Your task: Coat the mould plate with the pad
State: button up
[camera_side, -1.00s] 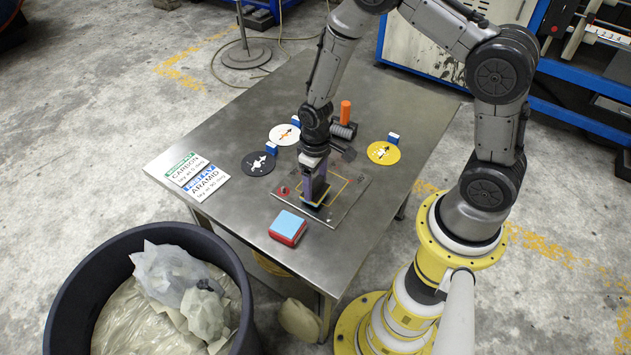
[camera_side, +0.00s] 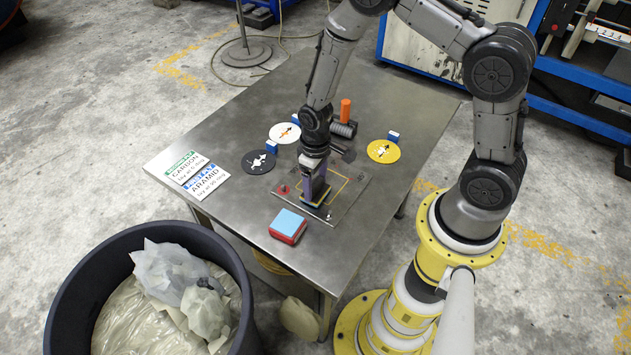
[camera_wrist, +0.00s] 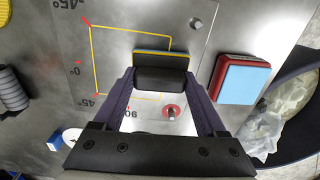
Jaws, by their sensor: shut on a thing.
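The mould plate (camera_side: 345,206) is a flat metal sheet on the table, with a yellow square outline and angle marks that show in the wrist view (camera_wrist: 192,65). My gripper (camera_side: 316,200) is over the plate, pointing down, shut on the pad. The pad (camera_wrist: 160,72) has a dark grip and a thin yellow and blue edge at its base. It sits between the fingers at one side of the yellow outline, at or just above the plate. Whether it touches the plate is hard to tell. A red box with a light blue top (camera_side: 288,225) stands beside the plate.
Black (camera_side: 258,162), white (camera_side: 285,133) and yellow (camera_side: 383,151) discs with blue blocks lie on the table. A roller (camera_side: 343,130) lies behind the plate. Two signs, CARBON (camera_side: 187,167) and ARAMID (camera_side: 206,182), lie at the left. A large bin (camera_side: 75,295) stands below the table's front left.

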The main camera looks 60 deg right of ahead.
jog(key=shift+f, duration=0.2)
jog(key=shift+d+r, duration=0.15)
jog(key=shift+d, duration=1.35)
jog(key=shift+s+d+f, duration=0.1)
jog(key=shift+d, duration=1.35)
jog(key=shift+d+f, duration=0.1)
jog(key=shift+d, duration=1.35)
jog(key=shift+r, duration=0.1)
